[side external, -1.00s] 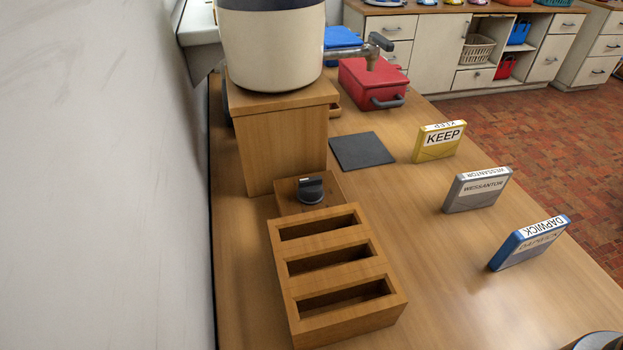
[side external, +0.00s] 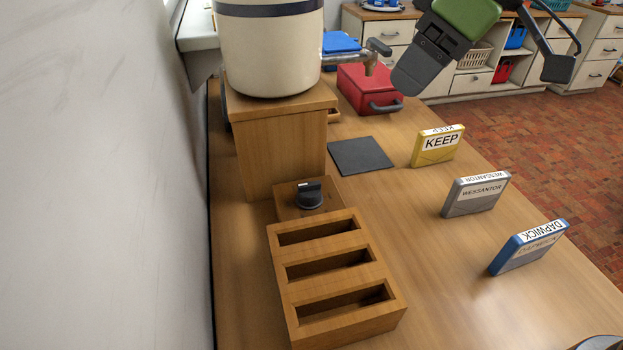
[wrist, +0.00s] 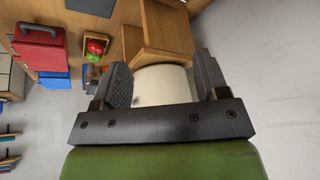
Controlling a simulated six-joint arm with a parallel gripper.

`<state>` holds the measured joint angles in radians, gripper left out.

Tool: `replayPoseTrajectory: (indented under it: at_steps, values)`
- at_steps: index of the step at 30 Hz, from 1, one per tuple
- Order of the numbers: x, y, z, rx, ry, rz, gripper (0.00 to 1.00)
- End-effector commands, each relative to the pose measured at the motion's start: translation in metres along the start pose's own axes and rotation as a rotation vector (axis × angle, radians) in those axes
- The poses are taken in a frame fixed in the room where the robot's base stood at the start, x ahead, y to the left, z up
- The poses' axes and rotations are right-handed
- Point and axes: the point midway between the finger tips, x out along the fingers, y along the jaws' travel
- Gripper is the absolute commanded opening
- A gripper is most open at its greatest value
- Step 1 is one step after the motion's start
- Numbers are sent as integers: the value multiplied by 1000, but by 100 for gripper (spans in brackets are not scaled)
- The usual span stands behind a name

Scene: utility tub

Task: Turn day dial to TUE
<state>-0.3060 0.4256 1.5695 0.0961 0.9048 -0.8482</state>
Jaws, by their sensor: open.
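The day dial is a dark round knob (side external: 310,196) with a light mark on its top. It sits on a small wooden base (side external: 290,207) between the wooden block stand and the slotted rack. The day lettering is too small to read. My gripper (side external: 485,80) is at the top right of the side view, above the counter and far from the dial. Its two dark fingers are spread apart with nothing between them. In the wrist view my gripper (wrist: 165,85) is also open, with the cream crock (wrist: 165,80) beyond the fingers. I cannot make out the dial there.
A slotted wooden rack (side external: 335,280) stands in front of the dial. The crock (side external: 268,50) with a tap stands on a wooden block (side external: 283,150) behind it. A red box (side external: 365,88), dark mat (side external: 360,155) and yellow (side external: 437,146), grey (side external: 475,194) and blue (side external: 528,247) boxes lie rightward.

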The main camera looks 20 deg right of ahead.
Motion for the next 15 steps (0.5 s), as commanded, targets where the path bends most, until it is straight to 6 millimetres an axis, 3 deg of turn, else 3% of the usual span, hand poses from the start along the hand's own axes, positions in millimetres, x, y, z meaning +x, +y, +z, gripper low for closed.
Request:
replayPoseTrajectory:
  at_steps: [1, 6, 9, 15]
  values:
    - [28, -3, -8, -73, -23, -27, 67]
    - [97, -15, -21, -289, -58, -89, 67]
    - [124, -22, -22, -370, -69, -114, 67]
    - [147, -27, -20, -431, -75, -132, 67]
